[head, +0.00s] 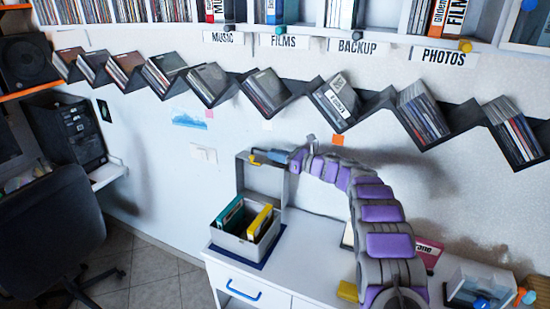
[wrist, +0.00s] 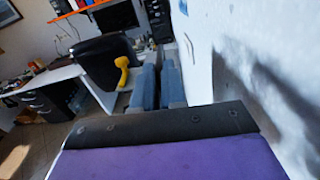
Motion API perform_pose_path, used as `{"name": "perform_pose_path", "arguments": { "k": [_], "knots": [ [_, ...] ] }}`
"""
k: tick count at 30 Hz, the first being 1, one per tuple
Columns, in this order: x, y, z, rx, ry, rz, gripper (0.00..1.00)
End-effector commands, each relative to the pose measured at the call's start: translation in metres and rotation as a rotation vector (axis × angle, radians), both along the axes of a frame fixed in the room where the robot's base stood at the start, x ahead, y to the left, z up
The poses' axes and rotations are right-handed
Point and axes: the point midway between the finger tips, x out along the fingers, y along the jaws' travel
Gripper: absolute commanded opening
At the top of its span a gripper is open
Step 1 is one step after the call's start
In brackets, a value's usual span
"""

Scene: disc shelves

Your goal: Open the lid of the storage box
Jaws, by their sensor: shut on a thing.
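The grey storage box (head: 238,246) sits on the white desk, and its lid (head: 262,183) stands raised, about upright, at the back of the box near the wall. A yellow folder (head: 260,221) and a teal folder (head: 231,215) show inside. My gripper (head: 268,157) is at the lid's top edge, its blue fingers shut at the yellow handle (head: 253,159). In the wrist view the blue fingers (wrist: 160,85) are close together, and the yellow handle (wrist: 122,72) shows just left of them. The exact contact is hard to see.
The white desk (head: 315,250) has a clear stretch right of the box. A clear case (head: 480,288) stands farther right. A zigzag disc shelf (head: 290,97) runs along the wall above. A dark chair (head: 55,230) is at the left.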

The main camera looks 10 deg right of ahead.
Motion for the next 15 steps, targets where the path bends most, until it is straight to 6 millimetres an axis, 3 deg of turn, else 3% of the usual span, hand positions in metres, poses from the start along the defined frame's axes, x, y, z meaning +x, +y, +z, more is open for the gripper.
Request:
{"name": "perform_pose_path", "arguments": {
  "k": [1, 2, 9, 15],
  "knots": [
    [-0.0007, 0.0028, -0.0074, -0.003, 0.010, 0.008, 0.00],
    [-0.0007, 0.0023, -0.0075, -0.003, 0.010, 0.008, 0.13],
    [-0.0028, 0.0063, -0.0034, -0.006, 0.006, 0.006, 0.36],
    [-0.0026, 0.0094, -0.0016, -0.008, 0.004, 0.005, 0.36]
  ]
}}
